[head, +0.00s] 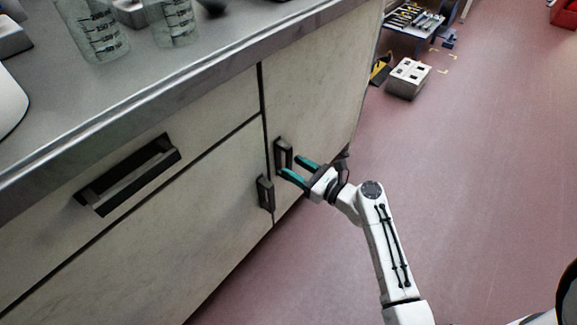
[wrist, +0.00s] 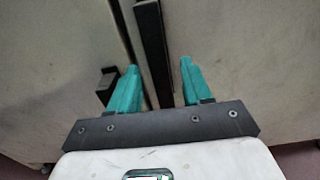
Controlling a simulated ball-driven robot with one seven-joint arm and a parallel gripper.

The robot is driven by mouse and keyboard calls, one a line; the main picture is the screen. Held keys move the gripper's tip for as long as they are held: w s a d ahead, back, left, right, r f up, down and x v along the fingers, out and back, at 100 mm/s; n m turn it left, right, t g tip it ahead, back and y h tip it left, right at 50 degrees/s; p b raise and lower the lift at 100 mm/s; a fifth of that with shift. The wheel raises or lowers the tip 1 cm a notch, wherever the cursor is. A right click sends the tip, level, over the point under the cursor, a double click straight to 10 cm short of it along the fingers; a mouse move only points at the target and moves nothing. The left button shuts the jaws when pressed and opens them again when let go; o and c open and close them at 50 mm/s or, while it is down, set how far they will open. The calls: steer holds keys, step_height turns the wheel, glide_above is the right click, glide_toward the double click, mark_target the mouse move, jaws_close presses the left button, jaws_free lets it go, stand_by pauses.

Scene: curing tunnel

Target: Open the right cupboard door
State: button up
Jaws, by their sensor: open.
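The right cupboard door (head: 315,95) is a pale panel at the right end of the counter front, and it looks closed. Its dark upright handle (head: 283,157) is near the door's left edge. My gripper (head: 292,168) is open in front of this handle, its green fingers pointing at the door. In the wrist view, the dark handle bar (wrist: 151,50) runs between the two fingers (wrist: 158,70), nearer the left one. I see no clear contact. The fingers hide part of the handle's surroundings.
The left door's dark handle (head: 265,192) is close by, and shows left of the fingers in the wrist view (wrist: 106,86). A drawer handle (head: 128,175) is further left. Glass beakers (head: 92,30) stand on the counter.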

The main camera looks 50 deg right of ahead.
mark_target(290, 165)
steer(key=shift+w+b, duration=0.3)
steer(key=shift+w, duration=1.2)
jaws_close()
